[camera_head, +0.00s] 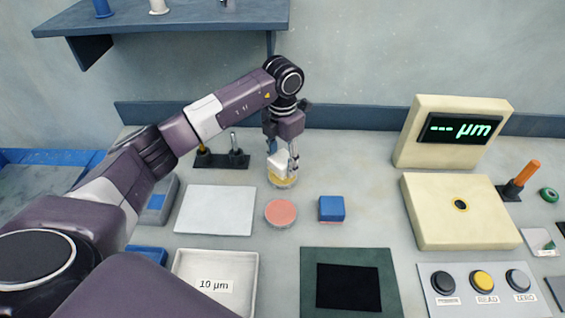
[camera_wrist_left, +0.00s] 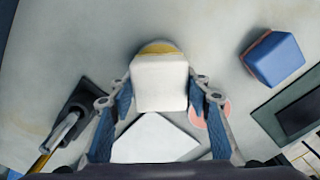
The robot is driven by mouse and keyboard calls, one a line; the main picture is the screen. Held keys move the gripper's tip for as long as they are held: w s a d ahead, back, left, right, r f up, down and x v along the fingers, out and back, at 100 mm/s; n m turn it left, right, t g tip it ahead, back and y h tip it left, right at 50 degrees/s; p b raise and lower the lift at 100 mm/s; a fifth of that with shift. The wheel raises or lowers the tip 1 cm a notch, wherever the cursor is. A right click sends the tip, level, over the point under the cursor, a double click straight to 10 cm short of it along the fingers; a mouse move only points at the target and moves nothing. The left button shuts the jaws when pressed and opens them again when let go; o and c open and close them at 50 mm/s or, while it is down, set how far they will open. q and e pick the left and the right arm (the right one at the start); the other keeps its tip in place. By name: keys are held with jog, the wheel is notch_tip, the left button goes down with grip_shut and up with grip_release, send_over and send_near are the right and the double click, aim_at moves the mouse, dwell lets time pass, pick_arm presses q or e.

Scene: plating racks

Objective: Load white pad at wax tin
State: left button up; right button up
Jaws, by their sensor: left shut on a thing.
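My left gripper (camera_head: 282,157) is shut on the white pad (camera_head: 277,165), and its fingers point down. The wax tin, a round yellow disc (camera_head: 284,183), lies on the bench directly under the pad. In the left wrist view the white pad (camera_wrist_left: 159,84) sits between the two blue-lined fingers of the left gripper (camera_wrist_left: 160,97). It covers most of the yellow wax (camera_wrist_left: 157,47), whose far edge shows past it. I cannot tell whether the pad touches the wax. My right gripper is in neither view.
A pink round tin (camera_head: 281,213) and a blue block (camera_head: 332,208) lie in front. A white plate (camera_head: 216,210) and a dark tool holder (camera_head: 222,162) are left. A cream gauge (camera_head: 459,205) is right. A green mat (camera_head: 312,283) and a white tray (camera_head: 181,262) are nearer.

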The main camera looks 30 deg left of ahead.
aim_at(283, 158)
pick_arm(q)
jog(key=shift+r+p, duration=1.25)
jog(key=shift+r, duration=1.05)
